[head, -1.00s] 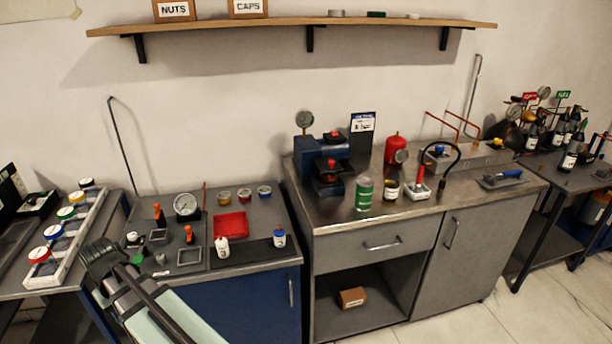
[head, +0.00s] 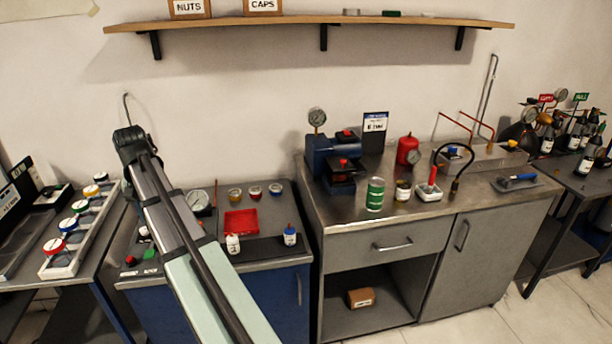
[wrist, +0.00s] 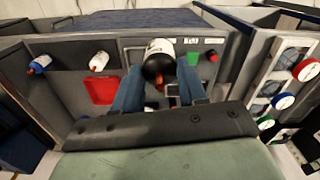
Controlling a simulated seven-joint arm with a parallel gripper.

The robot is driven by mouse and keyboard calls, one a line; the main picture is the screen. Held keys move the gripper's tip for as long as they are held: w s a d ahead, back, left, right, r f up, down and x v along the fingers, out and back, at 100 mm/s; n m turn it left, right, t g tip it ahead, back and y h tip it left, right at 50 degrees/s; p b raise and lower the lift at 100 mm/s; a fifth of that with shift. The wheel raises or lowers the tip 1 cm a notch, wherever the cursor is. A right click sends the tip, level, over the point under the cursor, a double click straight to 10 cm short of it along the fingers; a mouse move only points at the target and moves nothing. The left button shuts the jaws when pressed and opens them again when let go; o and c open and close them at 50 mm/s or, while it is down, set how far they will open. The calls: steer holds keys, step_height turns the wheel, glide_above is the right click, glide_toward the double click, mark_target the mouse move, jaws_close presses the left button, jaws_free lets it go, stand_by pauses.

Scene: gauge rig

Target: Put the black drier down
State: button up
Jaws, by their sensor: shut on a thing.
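In the wrist view, the black drier (wrist: 158,62), a white bottle with a black end toward the camera, is between the two blue fingers of my gripper (wrist: 158,88), which is shut on it. In the head view my gripper (head: 130,142) is raised over the left rear of the middle-left bench (head: 262,252), and the drier cannot be made out there.
A red tray (head: 241,222) lies behind the bottles. A dial gauge (head: 198,201) stands behind my arm, partly hidden. A rack of coloured caps (head: 75,232) is on the left bench. A green piece (head: 150,253) lies near the front left edge.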

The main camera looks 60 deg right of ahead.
steer(key=s+d+r+m, duration=0.15)
steer(key=s+d, duration=0.35)
steer(key=d, duration=0.5)
steer(key=s+d+m, duration=0.2)
steer(key=s+d, duration=0.2)
steer(key=d, duration=0.6)
steer(key=s+d+r+m, duration=0.15)
steer(key=s+d, duration=0.35)
steer(key=d, duration=0.5)
steer(key=s+d+r+m, duration=0.3)
steer(key=s+d+m, duration=0.1)
steer(key=s+d, duration=1.15)
steer(key=s+d+r+m, duration=0.3)
steer(key=s+d+r, duration=0.1)
steer(key=s+d, duration=1.15)
steer(key=f, duration=1.8)
steer(key=shift+w, duration=0.3)
steer(key=shift+f, duration=0.2)
steer(key=o, duration=1.2)
steer(key=shift+m, duration=0.3)
